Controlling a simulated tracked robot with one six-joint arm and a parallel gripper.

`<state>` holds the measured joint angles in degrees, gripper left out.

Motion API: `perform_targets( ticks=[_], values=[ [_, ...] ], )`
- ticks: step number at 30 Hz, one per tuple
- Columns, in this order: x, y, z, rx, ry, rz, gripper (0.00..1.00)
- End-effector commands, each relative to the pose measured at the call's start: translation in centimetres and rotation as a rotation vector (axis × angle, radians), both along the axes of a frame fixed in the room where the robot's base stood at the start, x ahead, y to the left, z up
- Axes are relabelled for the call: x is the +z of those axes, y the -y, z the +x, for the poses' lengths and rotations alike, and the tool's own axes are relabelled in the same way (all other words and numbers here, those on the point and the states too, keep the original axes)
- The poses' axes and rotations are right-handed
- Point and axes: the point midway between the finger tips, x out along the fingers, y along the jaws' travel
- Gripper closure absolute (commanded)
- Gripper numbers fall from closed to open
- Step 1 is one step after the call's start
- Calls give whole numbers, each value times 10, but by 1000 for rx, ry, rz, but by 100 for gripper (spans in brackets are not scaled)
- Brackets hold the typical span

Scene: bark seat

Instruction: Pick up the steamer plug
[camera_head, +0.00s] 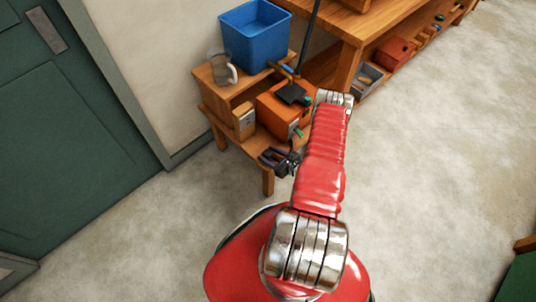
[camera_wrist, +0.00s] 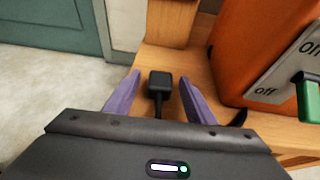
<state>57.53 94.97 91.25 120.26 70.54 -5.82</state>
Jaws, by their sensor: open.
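The steamer plug is probably the small black block with a black cord (camera_wrist: 160,82) in the wrist view. It lies on the wooden shelf (camera_wrist: 180,60), its cord running toward my gripper's body. My gripper (camera_wrist: 160,76) is open, with one purple finger on each side of the plug and a visible gap on both sides. I cannot tell the height of the fingertips over the shelf. In the head view my gripper (camera_head: 268,158) is at the front edge of the low wooden stand; I cannot make out the plug there.
An orange box (camera_wrist: 243,45) with on/off labels and a green lever (camera_wrist: 309,100) stands close right of my fingers. It also shows in the head view (camera_head: 270,108). A blue bin (camera_head: 255,38) and a mug (camera_head: 221,70) sit above. A workbench (camera_head: 385,30) stands right; floor is clear.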

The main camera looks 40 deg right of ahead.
Motion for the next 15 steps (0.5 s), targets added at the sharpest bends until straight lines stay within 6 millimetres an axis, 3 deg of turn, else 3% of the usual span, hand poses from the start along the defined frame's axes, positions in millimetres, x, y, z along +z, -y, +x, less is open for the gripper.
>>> perform_targets(
  ticks=[15],
  values=[
    [0,0,0,0,0,0,50]
  ],
)
